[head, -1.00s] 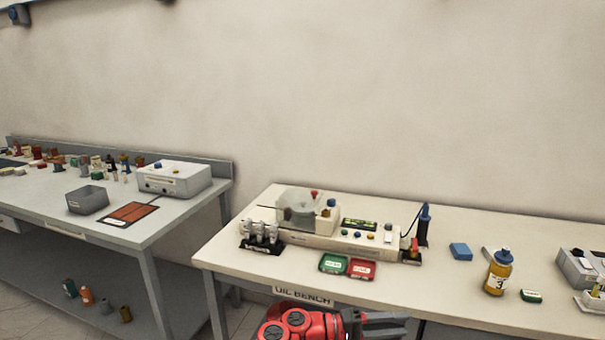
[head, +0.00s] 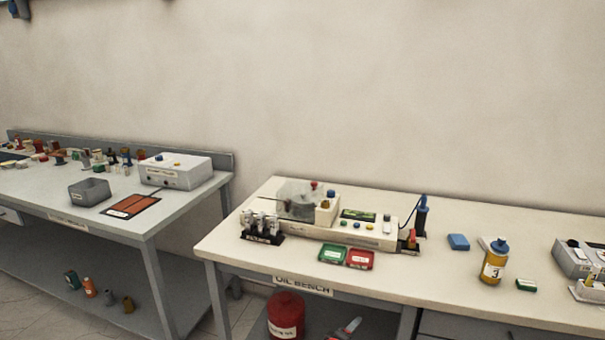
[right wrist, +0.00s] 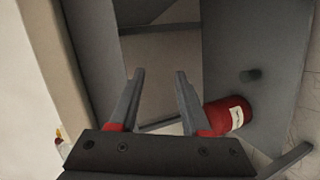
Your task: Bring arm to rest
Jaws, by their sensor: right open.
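My right gripper (right wrist: 160,76) shows in the right wrist view. Its two grey fingers are apart with nothing between them. Beyond them are grey bench panels and, to the right, a red canister (right wrist: 230,115) with a white label. No left gripper shows in either view.
The oil bench (head: 225,245) bears a test unit (head: 345,232), green (head: 333,253) and red (head: 360,259) trays and a yellow bottle (head: 493,265). A grey bench (head: 120,225) stands at the left with a gap between them.

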